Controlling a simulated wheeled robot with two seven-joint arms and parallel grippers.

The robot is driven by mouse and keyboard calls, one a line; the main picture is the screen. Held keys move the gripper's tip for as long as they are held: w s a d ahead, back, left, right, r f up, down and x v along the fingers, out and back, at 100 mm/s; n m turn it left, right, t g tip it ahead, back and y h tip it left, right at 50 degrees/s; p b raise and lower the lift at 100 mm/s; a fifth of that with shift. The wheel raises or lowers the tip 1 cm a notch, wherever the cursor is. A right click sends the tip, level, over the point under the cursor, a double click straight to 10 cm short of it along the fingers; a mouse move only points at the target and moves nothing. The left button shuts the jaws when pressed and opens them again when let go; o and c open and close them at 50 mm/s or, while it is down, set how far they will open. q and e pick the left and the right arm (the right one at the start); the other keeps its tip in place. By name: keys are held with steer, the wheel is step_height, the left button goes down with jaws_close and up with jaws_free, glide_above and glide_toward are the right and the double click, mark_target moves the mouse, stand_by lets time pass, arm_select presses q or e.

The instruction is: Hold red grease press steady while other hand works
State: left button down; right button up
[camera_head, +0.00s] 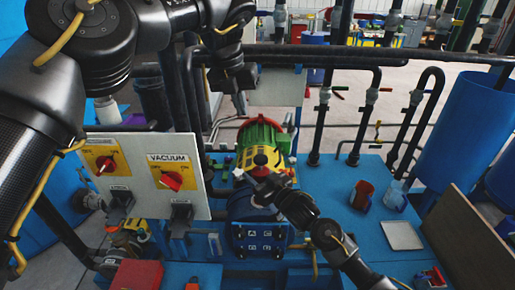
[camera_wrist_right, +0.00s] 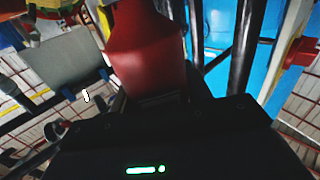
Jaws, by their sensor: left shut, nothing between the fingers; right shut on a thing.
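In the head view my right gripper (camera_head: 246,178) is in front of the yellow, red and green motor, and I cannot clearly pick out the press there. My left gripper (camera_head: 238,92) hangs at the upper middle, above and behind the motor, shut and empty, apart from the press.
A white panel (camera_head: 135,196) with red knobs stands left of the motor (camera_head: 262,135). Black pipes (camera_head: 325,120) rise behind the blue deck (camera_head: 330,180). A red cup (camera_head: 362,192), a blue cup (camera_head: 396,194) and a pale plate (camera_head: 402,236) are at the right. A blue tank (camera_head: 465,125) stands farther right.

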arm_select(q)
steer(key=shift+s+d+r+n+g+h, duration=0.25)
steer(key=shift+n, duration=3.1)
steer(key=shift+s+d+r+n+g+h, duration=0.2)
steer(key=shift+s+r+n+g, duration=0.1)
steer(key=shift+n, duration=3.1)
steer(key=shift+s+d+r+n+g+h, duration=0.2)
steer(key=shift+d+n+g+h, duration=0.05)
steer(key=shift+n, duration=3.1)
glide_toward(258, 157)
steer(key=x, duration=0.2)
steer(key=d+x, duration=0.1)
steer(key=x, duration=0.2)
steer(key=shift+d+f, duration=0.15)
steer(key=shift+d, duration=0.05)
steer(key=shift+f, duration=0.6)
steer(key=shift+f, duration=0.1)
steer(key=shift+f, duration=1.25)
steer(key=shift+s, duration=0.1)
